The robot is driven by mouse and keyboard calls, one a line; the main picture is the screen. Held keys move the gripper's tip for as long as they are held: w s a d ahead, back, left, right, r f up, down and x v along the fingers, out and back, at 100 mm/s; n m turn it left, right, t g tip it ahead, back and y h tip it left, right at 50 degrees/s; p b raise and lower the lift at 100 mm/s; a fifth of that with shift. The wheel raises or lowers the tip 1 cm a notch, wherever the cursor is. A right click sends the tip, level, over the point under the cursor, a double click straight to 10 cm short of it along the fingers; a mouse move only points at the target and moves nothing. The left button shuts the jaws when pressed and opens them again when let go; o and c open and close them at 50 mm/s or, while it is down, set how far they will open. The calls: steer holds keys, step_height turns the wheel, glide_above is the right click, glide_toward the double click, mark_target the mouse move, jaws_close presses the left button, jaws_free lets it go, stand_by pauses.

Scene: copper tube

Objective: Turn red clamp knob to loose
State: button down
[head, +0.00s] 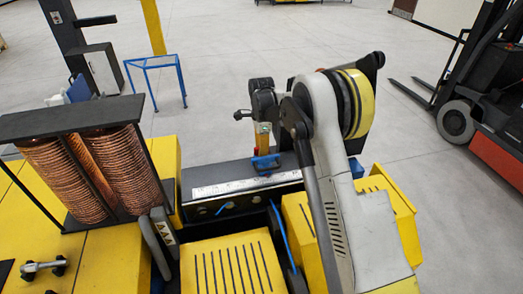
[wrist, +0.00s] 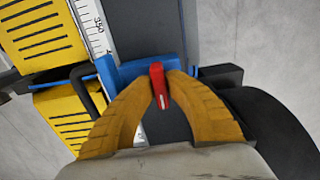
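The red clamp knob (wrist: 160,88) is a narrow red lever on a blue clamp (wrist: 128,71), in the middle of the wrist view. My gripper (wrist: 160,78) has its two orange, ribbed fingers on either side of the knob, with the tips closed in against it. In the head view my gripper (head: 262,146) points down at the blue clamp (head: 266,163), and only a small bit of red shows there. The clamp sits at the edge of a dark rail with a white ruler strip (head: 240,185). The exact turn of the knob is hard to read.
Copper coils (head: 85,170) stand in a dark frame at the left. Yellow machine covers (head: 235,265) fill the front. A blue stand (head: 155,63) is behind on the grey floor, and a forklift (head: 480,90) is at the right.

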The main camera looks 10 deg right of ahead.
steer(key=shift+f+n+b, duration=0.1)
steer(key=shift+n+b, duration=0.2)
steer(key=shift+b, duration=0.05)
steer(key=n+b, duration=0.3)
steer(key=shift+f+b, duration=0.15)
steer(key=shift+b, duration=0.2)
steer(key=n+b, duration=0.3)
steer(key=n, duration=0.2)
steer(key=n+b, duration=0.2)
steer(key=n, duration=0.2)
steer(key=n+b, duration=0.1)
steer(key=n, duration=0.4)
steer(key=shift+r+b, duration=0.2)
steer(key=shift+b, duration=0.15)
steer(key=shift+n, duration=0.3)
steer(key=c, duration=1.4)
jaws_free()
